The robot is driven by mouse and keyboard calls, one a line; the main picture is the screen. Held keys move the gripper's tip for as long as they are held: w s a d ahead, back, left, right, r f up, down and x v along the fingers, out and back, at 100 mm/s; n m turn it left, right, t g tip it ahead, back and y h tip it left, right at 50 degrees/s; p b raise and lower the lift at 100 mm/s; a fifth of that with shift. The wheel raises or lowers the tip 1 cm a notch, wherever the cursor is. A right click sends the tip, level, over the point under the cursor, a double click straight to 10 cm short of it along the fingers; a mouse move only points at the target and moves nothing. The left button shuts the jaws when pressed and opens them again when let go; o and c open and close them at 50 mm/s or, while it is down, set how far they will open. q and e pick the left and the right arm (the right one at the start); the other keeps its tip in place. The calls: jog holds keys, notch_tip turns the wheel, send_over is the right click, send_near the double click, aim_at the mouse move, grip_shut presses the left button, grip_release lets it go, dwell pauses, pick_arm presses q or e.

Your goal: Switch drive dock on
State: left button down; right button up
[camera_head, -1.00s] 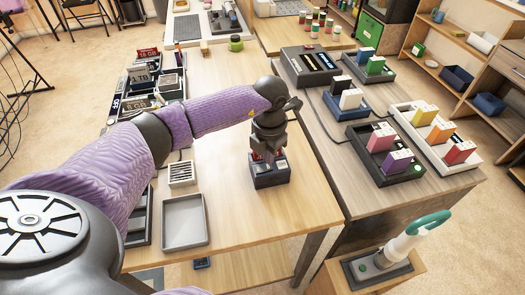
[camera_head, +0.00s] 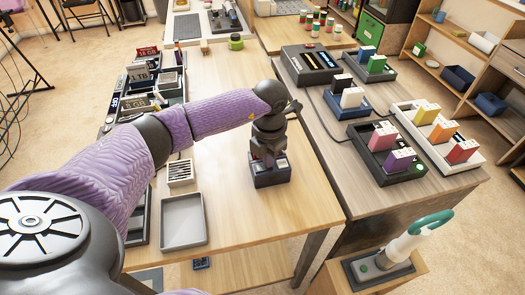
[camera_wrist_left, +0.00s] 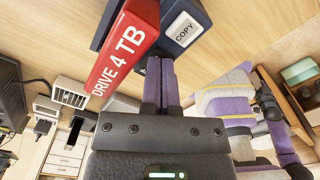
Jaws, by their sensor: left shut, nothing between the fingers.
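The drive dock (camera_head: 270,179) is a small dark blue box on the wooden table, below my left gripper. In the left wrist view, a red drive (camera_wrist_left: 125,45) marked "DRIVE 4 TB" stands in the dock, beside a pale button (camera_wrist_left: 184,29) marked "COPY" on the dock's dark blue face (camera_wrist_left: 196,13). My left gripper (camera_head: 268,160) points down at the dock; its fingers (camera_wrist_left: 160,68) are shut and empty, with the tips close to the dock, beside the red drive. I cannot tell whether they touch it. The gripper hides part of the dock's top. My right gripper is not in view.
An empty grey tray (camera_head: 183,221) and a white slotted box (camera_head: 180,172) lie left of the dock. Several drives stand in a rack (camera_head: 170,84) further back. The right table holds docks with coloured blocks, including a black one (camera_head: 387,160). Table space around the dock is clear.

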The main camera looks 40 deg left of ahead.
pick_arm(q)
jog(key=shift+f, duration=0.25)
jog(key=shift+r, duration=0.3)
notch_tip(320, 180, up, 7)
jog(key=p, duration=0.5)
jog(key=shift+f+p, duration=0.2)
jog(key=shift+p, duration=0.1)
jog(key=shift+r, duration=0.1)
